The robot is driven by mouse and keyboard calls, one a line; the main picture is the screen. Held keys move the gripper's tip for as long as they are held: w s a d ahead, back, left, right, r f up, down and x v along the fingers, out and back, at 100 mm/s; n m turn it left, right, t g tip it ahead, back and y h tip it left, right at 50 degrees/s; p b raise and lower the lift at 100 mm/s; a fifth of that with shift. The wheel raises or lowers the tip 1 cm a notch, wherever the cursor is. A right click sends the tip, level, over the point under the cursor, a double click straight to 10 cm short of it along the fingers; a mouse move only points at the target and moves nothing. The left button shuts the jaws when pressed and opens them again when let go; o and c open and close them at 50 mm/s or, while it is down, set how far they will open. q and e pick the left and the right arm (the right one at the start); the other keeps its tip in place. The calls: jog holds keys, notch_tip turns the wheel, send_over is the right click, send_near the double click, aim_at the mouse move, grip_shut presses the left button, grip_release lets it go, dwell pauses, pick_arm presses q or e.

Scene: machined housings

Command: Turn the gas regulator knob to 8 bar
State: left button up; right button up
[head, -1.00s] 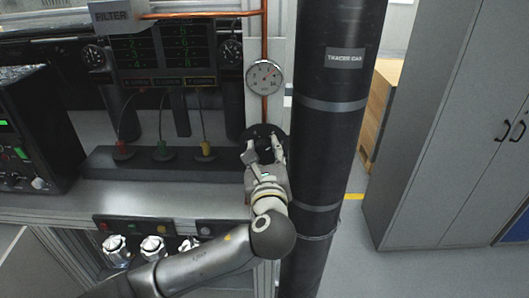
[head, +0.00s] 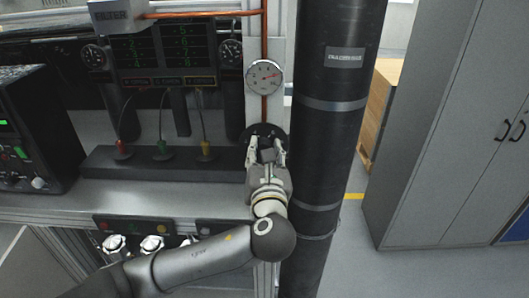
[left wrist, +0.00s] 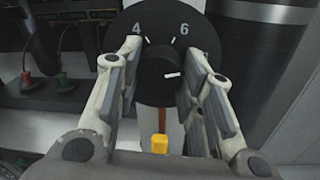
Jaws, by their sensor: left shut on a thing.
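The regulator knob (left wrist: 157,68) is a round black knob in the middle of a black dial plate (left wrist: 160,25) with white figures. The 4 and the 6 show at the top in the left wrist view; the right side of the scale is partly covered by a finger. The knob's white mark points right, slightly upward, below the 6. My left gripper (head: 267,150) is shut on the knob, one finger on each side. Above it, a round white gauge (head: 264,77) has a red needle pointing right and a little up; its figures are too small to read. My right gripper is not in view.
A thick black tracer gas cylinder (head: 335,130) stands close to the right of my left gripper. A copper pipe (head: 265,35) runs above the gauge. A bench with a dark block (head: 110,165) and coloured plugs lies left. A grey cabinet (head: 440,130) stands far right.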

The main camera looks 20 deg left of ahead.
pick_arm(q)
jog(key=shift+f, duration=0.1)
jog(key=o, duration=1)
jog(key=shift+o, duration=0.2)
jog(key=v, duration=1.2)
